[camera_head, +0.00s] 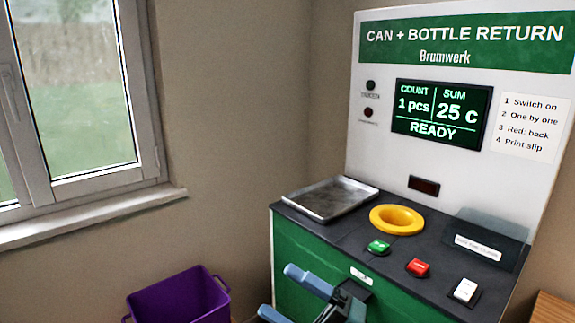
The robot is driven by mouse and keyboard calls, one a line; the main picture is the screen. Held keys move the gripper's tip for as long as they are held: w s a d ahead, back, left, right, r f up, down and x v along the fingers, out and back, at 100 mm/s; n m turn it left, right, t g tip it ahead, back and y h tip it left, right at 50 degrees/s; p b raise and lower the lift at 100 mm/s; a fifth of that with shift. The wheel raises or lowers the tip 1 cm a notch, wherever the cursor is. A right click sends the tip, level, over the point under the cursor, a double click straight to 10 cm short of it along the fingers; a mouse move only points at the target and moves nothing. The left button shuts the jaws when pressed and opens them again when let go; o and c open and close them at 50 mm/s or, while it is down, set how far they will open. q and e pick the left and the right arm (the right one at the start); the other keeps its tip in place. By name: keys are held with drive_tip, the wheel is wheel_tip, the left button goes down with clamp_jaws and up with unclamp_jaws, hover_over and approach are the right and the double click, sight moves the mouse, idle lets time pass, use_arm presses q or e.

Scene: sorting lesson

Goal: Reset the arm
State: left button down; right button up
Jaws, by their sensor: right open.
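My right gripper (302,300) shows at the bottom middle, in front of the green front of the return machine (300,257). Its two blue-grey fingers are apart, with nothing seen between them. It is below the level of the dark counter and its wrist is partly cut off by the lower edge of the picture. My left gripper is not in view.
On the counter are a metal tray (330,198), a yellow ring opening (397,219), and green (379,246), red (418,267) and white (465,290) buttons. The screen (440,114) reads 1 pcs, 25 C, READY. A purple bin (180,297) stands left; a window (75,95) is behind.

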drive_tip(key=s+d+f+m+t+h, duration=0.1)
drive_tip(key=d+f+m+t+h, duration=0.3)
drive_tip(key=f+m+h, duration=0.45)
drive_tip(key=s+d+f+m+t+h, duration=0.25)
drive_tip(key=d+f+m+h, duration=0.3)
drive_tip(key=f+m, duration=0.5)
drive_tip(key=s+d+f+m+g+h, duration=0.4)
drive_tip(key=s+f+m, duration=0.4)
drive_tip(key=s+f, duration=0.2)
drive_tip(key=shift+s+d, duration=0.2)
drive_tip(key=shift+d, duration=0.15)
